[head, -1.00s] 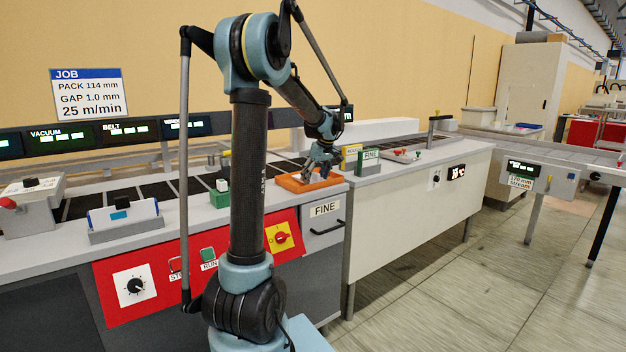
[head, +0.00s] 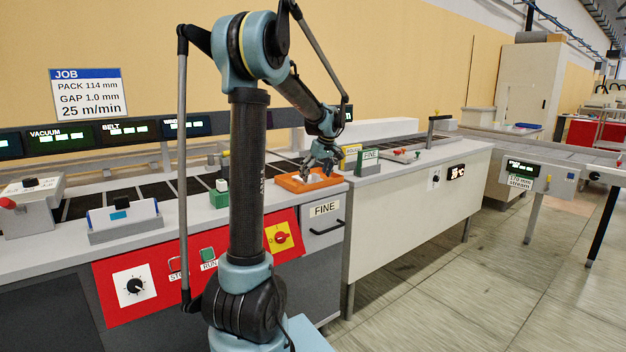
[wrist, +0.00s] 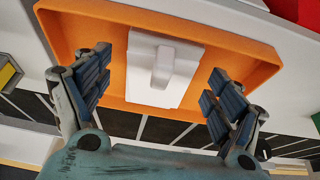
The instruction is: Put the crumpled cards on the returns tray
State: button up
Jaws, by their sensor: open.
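A white item with a raised ridge (wrist: 160,65), which I take for the crumpled cards, lies in the orange tray (wrist: 232,45). The tray (head: 299,188) sits on the machine's grey top, above the drawer marked FINE. My gripper (head: 320,165) is over the tray, fingers pointing down. In the wrist view my gripper (wrist: 160,80) is open, with one finger on each side of the white item and visible gaps between. The fingers do not appear to touch it. No label reading returns is legible on the tray.
A green block with a white top (head: 219,196) stands left of the tray. Dark belts (head: 155,190) run behind.

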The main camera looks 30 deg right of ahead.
jog(key=v, duration=1)
jog(key=s+a+f, duration=0.2)
jog(key=a, duration=0.8)
jog(key=s+a+f+g, duration=0.1)
jog(key=s+a+f, duration=0.1)
jog(key=a, duration=0.9)
jog(key=s+a+f, duration=0.1)
jog(key=a+f, duration=0.1)
jog(key=a, duration=0.8)
jog(key=s+a+f+g, duration=0.1)
jog(key=s+a+f, duration=1.4)
jog(key=s+f, duration=0.2)
jog(key=shift+s+a+m, duration=0.15)
jog(key=shift+s+m, duration=0.15)
jog(key=shift+s, duration=0.3)
jog(key=shift+f, duration=0.15)
